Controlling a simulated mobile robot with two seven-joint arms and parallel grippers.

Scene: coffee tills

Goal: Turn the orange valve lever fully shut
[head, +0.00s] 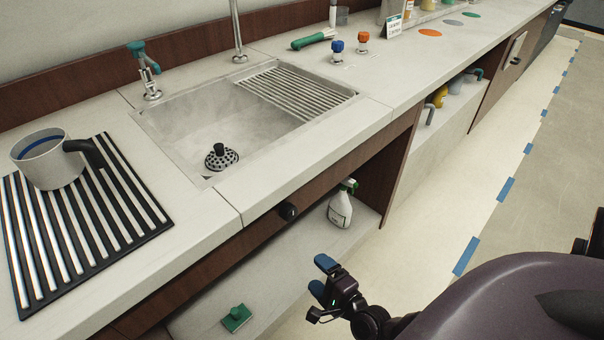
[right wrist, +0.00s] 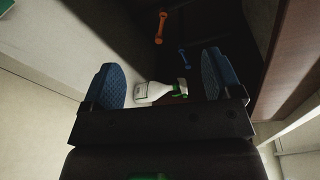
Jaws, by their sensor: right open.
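The orange valve lever (right wrist: 161,27) shows only in the right wrist view, near the top, in the dark space under the counter. It is a thin bar with a rounded head at each end. A similar blue lever (right wrist: 184,58) is below it and to its right. My right gripper (head: 322,278) is low in front of the open bay under the sink, with blue fingertips. In the head view the lever is hidden under the counter. My left gripper is out of view.
A white spray bottle (head: 341,207) with a green head stands on the bay's shelf; it also shows between the fingers in the right wrist view (right wrist: 152,92). A green scrubber (head: 236,317) lies lower left.

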